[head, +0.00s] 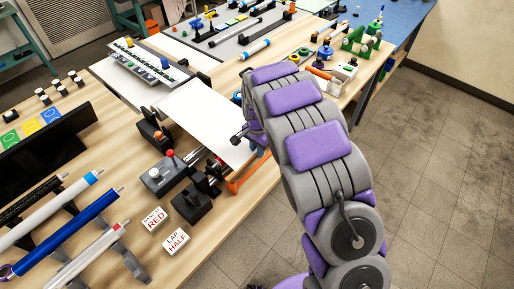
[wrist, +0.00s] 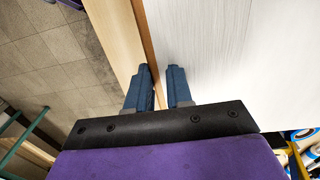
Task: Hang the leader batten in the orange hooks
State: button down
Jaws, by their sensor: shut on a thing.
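My gripper (wrist: 158,88) shows in the wrist view with its two blue fingers close together, shut at a narrow brown strip along the edge of a white sheet. I take this strip to be the leader batten (wrist: 146,28). The white sheet (wrist: 225,55) spreads to the right of the fingers. In the head view the sheet (head: 208,118) lies slanted over the bench, and my purple and grey arm hides the gripper and most of the batten. An orange bar (head: 247,174), possibly one of the orange hooks, sits at the bench's right edge; its shape is unclear.
Black and grey clamp-like fixtures (head: 165,175) stand left of the orange bar. White blocks marked RED (head: 154,219) and LAP HALF (head: 176,241) lie in front. Several rolls (head: 70,235) rest at lower left. The tiled floor (head: 440,150) on the right is clear.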

jog(key=shift+f, duration=0.1)
jog(key=c, duration=0.9)
grip_release()
jog(key=shift+c, duration=0.2)
notch_tip(320, 180, up, 17)
jog(key=p, duration=0.2)
jog(key=shift+p, duration=0.35)
